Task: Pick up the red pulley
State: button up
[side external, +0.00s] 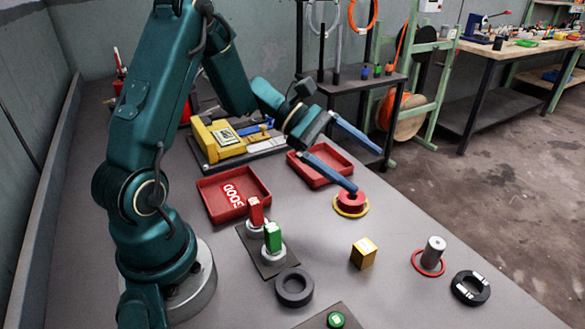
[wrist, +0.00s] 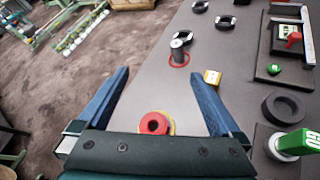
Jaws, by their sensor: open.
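The red pulley (side external: 350,201) stands on the table inside a flat yellow ring (side external: 364,209). In the wrist view the pulley (wrist: 154,123) shows between my two blue fingers, close to the palm bar, which hides its near edge. My gripper (side external: 366,171) is open and empty, with its fingers wide apart. In the side view one fingertip overlaps the top of the pulley, and the other is higher and to the right. The fingers appear to be above the pulley; I cannot tell whether one touches it.
A yellow cube (side external: 363,253), a grey cylinder in a red ring (side external: 432,255) and black rings (side external: 470,288) (side external: 294,287) stand nearby. Red trays (side external: 208,210) (side external: 322,180) are behind. The table's right edge is close.

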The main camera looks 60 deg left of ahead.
aim_at(357, 198)
jog(key=a+f+n, duration=0.1)
jog(key=a+f+n+t, duration=0.1)
jog(key=a+f, duration=0.1)
jog(key=a+f+n+t+y, duration=0.1)
jog(key=a+f+n, duration=0.1)
jog(key=shift+w+f, duration=0.15)
jog(key=shift+w, duration=0.2)
jog(key=f, duration=0.1)
jog(key=a+f+n, duration=0.1)
jog(key=s+f+n, duration=0.1)
jog(key=shift+a+f, duration=0.2)
jog(key=shift+a, duration=0.2)
jog(key=shift+s+a+f+n+y, duration=0.2)
jog(key=shift+f+n+y, duration=0.1)
jog(key=shift+f, duration=0.1)
jog(key=shift+t, duration=0.3)
jog(key=shift+x, duration=2.45)
jog(key=shift+r, duration=0.1)
grip_shut()
jog(key=shift+r, duration=0.15)
